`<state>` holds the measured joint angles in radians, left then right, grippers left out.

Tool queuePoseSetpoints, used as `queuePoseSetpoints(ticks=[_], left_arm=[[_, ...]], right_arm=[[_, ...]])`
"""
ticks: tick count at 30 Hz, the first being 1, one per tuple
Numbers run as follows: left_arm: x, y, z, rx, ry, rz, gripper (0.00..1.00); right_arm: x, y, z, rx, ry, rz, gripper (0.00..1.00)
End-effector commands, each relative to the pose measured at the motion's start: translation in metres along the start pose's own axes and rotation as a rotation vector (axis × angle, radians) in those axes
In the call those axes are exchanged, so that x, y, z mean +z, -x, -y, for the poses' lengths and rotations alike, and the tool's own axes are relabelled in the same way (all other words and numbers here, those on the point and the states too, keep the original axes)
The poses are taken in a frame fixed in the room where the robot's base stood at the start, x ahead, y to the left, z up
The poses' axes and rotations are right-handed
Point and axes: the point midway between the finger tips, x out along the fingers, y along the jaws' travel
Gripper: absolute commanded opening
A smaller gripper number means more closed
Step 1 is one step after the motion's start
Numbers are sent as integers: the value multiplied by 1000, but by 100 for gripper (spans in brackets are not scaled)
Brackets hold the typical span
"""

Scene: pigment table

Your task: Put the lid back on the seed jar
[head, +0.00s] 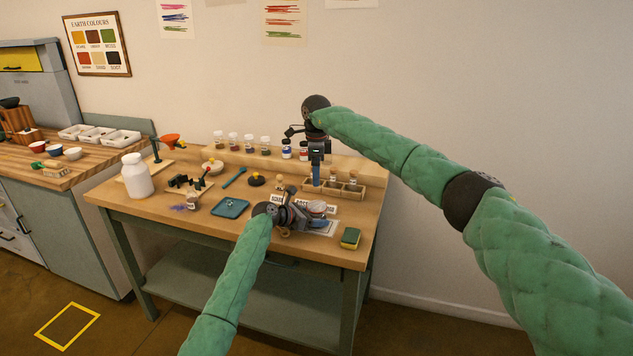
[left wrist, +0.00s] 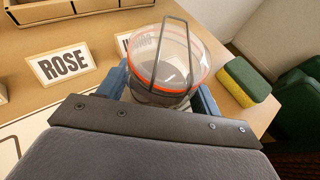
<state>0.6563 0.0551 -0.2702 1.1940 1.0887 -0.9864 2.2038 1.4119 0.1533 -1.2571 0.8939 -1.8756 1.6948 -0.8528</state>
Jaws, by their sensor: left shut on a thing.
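In the left wrist view, a clear round glass vessel (left wrist: 191,62) with an orange ring and a wire bail sits between the blue fingers of my left gripper (left wrist: 163,98). It looks like the seed jar; grey shows low inside it. I cannot tell whether a lid is on it. In the head view my left gripper (head: 306,219) is low at the table's front right, shut on this glass, which is mostly hidden there. My right gripper (head: 316,174) points down by the wooden rack at the back; its finger gap does not show.
The wooden rack (head: 347,191) holds small bottles. A ROSE card (left wrist: 63,64) and a partly hidden card lie beside the glass. A green and yellow sponge (head: 350,238) lies to the right. A blue tray (head: 230,208) and white jar (head: 137,176) are further left on the table.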

Motion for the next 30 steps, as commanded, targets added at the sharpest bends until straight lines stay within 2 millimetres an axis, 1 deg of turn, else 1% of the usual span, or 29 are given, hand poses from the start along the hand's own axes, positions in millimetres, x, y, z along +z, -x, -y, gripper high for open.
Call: queuePoseSetpoints(ticks=[3, 12, 13, 16, 25, 28, 30], left_arm=[[0, 0, 0, 0, 0, 0, 24], [0, 0, 0, 0, 0, 0, 24], [0, 0, 0, 0, 0, 0, 71], [0, 0, 0, 0, 0, 0, 90], [0, 1, 0, 0, 0, 0, 90], [-1, 7, -1, 1, 0, 0, 90], [-2, 15, -1, 1, -1, 0, 90]], right_arm=[[0, 6, 0, 0, 0, 0, 86], [0, 7, 0, 0, 0, 0, 86], [0, 7, 0, 0, 0, 0, 86], [0, 7, 0, 0, 0, 0, 86], [0, 6, 0, 0, 0, 0, 86], [0, 4, 0, 0, 0, 0, 86], [0, 2, 0, 0, 0, 0, 86]])
